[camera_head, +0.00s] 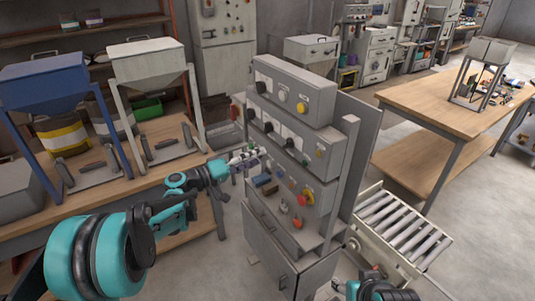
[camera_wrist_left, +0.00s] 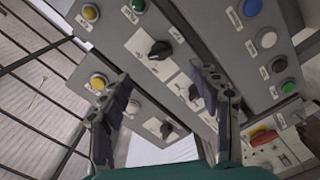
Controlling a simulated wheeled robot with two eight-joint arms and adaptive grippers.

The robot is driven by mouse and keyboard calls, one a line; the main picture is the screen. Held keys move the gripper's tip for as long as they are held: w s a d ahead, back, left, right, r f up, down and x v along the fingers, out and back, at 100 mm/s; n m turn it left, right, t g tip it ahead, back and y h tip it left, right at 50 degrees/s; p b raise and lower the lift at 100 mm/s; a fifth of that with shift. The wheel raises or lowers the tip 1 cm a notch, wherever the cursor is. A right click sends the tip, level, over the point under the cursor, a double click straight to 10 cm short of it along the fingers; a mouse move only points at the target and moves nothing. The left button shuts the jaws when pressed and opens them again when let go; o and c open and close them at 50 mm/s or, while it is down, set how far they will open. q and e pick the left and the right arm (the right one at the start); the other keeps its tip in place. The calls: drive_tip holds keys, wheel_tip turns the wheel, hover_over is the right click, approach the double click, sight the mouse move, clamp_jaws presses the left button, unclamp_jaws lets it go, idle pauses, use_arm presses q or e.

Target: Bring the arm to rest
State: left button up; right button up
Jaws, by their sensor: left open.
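My left arm reaches in from the left in the head view. Its gripper (camera_head: 245,156) is in front of the grey control cabinet (camera_head: 272,225), close to the left side of its stacked panels. In the left wrist view the gripper (camera_wrist_left: 161,76) is open, with nothing between its fingers. Behind the fingers are panels with black rotary knobs (camera_wrist_left: 160,50) and coloured buttons. Whether the fingertips touch a panel I cannot tell. Part of my right arm (camera_head: 385,289) shows at the bottom edge of the head view; its fingertips are not clear.
A blue hopper (camera_head: 45,85) and a grey hopper (camera_head: 147,62) stand on a wooden bench at the left. A red emergency button (camera_head: 306,197) sits on the cabinet's lower panel. A roller conveyor (camera_head: 400,228) and a wooden table (camera_head: 440,105) are at the right.

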use_arm(q)
drive_tip(key=shift+s+a, duration=0.3)
drive_tip(key=shift+a, duration=0.1)
drive_tip(key=s+d+f+g+y, duration=0.15)
drive_tip(key=s+y, duration=0.25)
drive_tip(key=s, duration=0.5)
drive_tip(key=s+f+g+y, duration=0.2)
drive_tip(key=s+f+y, duration=0.1)
drive_tip(key=s, duration=0.5)
drive_tip(key=s+a+f+y, duration=0.3)
drive_tip(key=s+a, duration=0.2)
drive_tip(key=s, duration=0.3)
drive_tip(key=s+a+f+m+y, duration=0.1)
drive_tip(key=s+a+f+y, duration=0.2)
drive_tip(key=s, duration=0.4)
drive_tip(key=shift+s+a+f+y, duration=0.4)
drive_tip(key=shift+a+y, duration=0.4)
drive_tip(key=shift+a, duration=0.2)
